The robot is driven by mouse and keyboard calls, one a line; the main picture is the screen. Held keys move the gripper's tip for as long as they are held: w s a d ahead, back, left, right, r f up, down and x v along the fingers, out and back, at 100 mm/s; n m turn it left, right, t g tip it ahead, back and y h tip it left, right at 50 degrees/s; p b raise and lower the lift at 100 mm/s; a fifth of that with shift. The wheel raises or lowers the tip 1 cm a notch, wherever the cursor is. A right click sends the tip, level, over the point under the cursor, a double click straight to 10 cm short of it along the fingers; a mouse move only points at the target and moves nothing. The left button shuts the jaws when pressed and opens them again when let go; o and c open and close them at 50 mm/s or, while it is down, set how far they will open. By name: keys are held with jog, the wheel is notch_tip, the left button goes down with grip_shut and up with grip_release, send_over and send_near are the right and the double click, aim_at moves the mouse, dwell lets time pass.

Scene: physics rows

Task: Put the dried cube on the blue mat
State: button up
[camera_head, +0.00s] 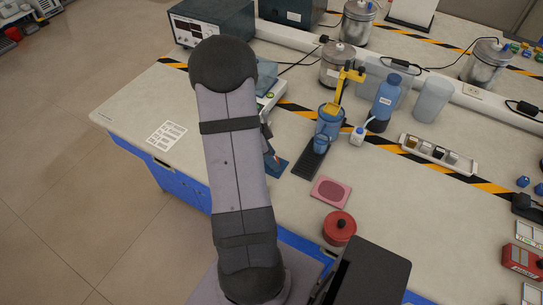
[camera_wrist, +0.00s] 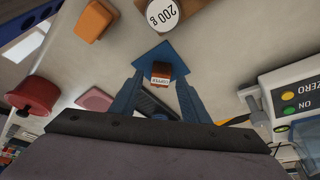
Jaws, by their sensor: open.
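In the wrist view a small copper-brown cube (camera_wrist: 161,70) with a white label reading "COPPER" appears to rest on the blue mat (camera_wrist: 147,58). My gripper (camera_wrist: 160,80) is open, with its blue fingers on either side of the cube and gaps beside it. The fingers cover part of the mat's near side. In the head view a corner of the blue mat (camera_head: 279,168) shows beside my arm. My arm hides most of the gripper, and the cube cannot be made out there.
A dark tray (camera_head: 309,160) and a pink pad (camera_head: 331,191) lie right of the mat, with a red pot (camera_head: 339,228) nearer the front. In the wrist view a 200 g weight (camera_wrist: 166,14), an orange block (camera_wrist: 93,19) and a device with buttons (camera_wrist: 288,100) stand around.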

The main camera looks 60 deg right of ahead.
jog(key=b+v, duration=0.1)
jog(key=v, duration=1.1)
jog(key=shift+b, duration=0.3)
jog(key=w+a+f+n+t+y, duration=0.1)
jog(key=w+a+n, duration=0.2)
jog(key=a+n, duration=0.4)
jog(key=w+a+f+n+t, duration=0.1)
jog(key=w+a+n, duration=0.3)
jog(key=a, duration=0.5)
jog(key=s+a+f+n+y, duration=0.1)
jog(key=s+a+n, duration=0.1)
jog(key=a+n, duration=0.6)
jog(key=s+a+n+t+y, duration=0.1)
jog(key=s+a+n, duration=0.2)
jog(key=a+n, duration=0.5)
jog(key=shift+a+f, duration=0.4)
jog(key=shift+a, duration=0.15)
jog(key=shift+s+r, duration=0.1)
jog(key=shift+s, duration=0.05)
